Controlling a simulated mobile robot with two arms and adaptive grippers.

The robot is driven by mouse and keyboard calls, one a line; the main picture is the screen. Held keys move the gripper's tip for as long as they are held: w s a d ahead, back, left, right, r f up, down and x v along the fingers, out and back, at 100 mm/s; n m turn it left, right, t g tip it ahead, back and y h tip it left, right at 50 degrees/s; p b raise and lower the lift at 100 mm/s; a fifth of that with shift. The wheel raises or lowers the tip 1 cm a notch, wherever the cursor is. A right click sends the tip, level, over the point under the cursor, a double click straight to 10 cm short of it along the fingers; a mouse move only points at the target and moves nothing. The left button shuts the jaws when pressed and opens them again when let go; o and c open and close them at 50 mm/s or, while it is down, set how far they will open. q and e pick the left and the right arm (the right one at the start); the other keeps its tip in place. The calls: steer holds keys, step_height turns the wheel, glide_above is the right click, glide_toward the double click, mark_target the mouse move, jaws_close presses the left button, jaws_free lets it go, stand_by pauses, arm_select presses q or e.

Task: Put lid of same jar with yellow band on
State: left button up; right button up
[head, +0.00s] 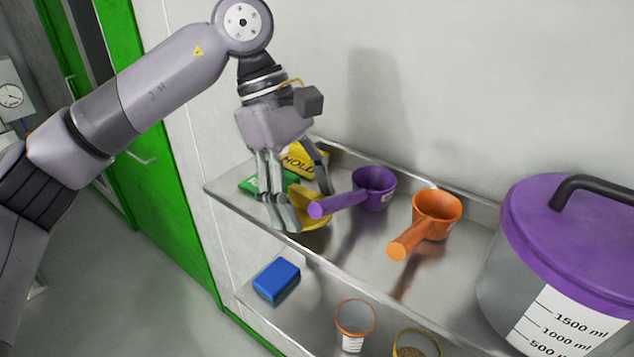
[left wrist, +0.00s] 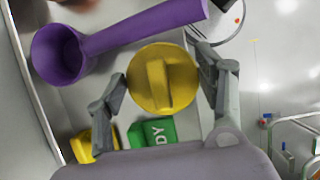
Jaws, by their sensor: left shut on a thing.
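A round yellow lid (head: 316,217) with a raised bar grip is between the fingers of my left gripper (head: 298,203), over the left end of the upper shelf. In the left wrist view the gripper (left wrist: 162,80) is shut on the lid (left wrist: 165,92), one finger at each side. I cannot tell whether the lid touches the shelf. A clear jar with a yellow band (head: 417,336) around its open top stands on the lower shelf, cut off by the bottom edge; some contents show inside. A similar jar with an orange band (head: 356,317) stands left of it. My right gripper is out of view.
A purple scoop (head: 374,189) lies close right of the lid, its handle pointing at my gripper. An orange scoop (head: 437,215) and a big purple-lidded container (head: 530,262) are farther right. A blue block (head: 277,279) is below.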

mark_target(317, 195)
arm_select(q)
steer(key=shift+w+d+r+p, duration=0.2)
steer(key=shift+w+d+p, duration=0.5)
steer(key=shift+w+d, duration=0.45)
steer(key=shift+a+f+p, duration=0.15)
steer(key=shift+f+p, duration=0.15)
steer(key=shift+f, duration=0.35)
steer(key=shift+w+f, duration=0.1)
steer(key=shift+f, duration=0.15)
steer(key=shift+a, duration=0.15)
steer(key=shift+f+b, duration=0.25)
steer(key=shift+b, duration=0.05)
steer(key=o, duration=0.7)
steer(key=shift+r, duration=0.1)
steer(key=shift+c, duration=0.2)
steer(key=o, duration=0.4)
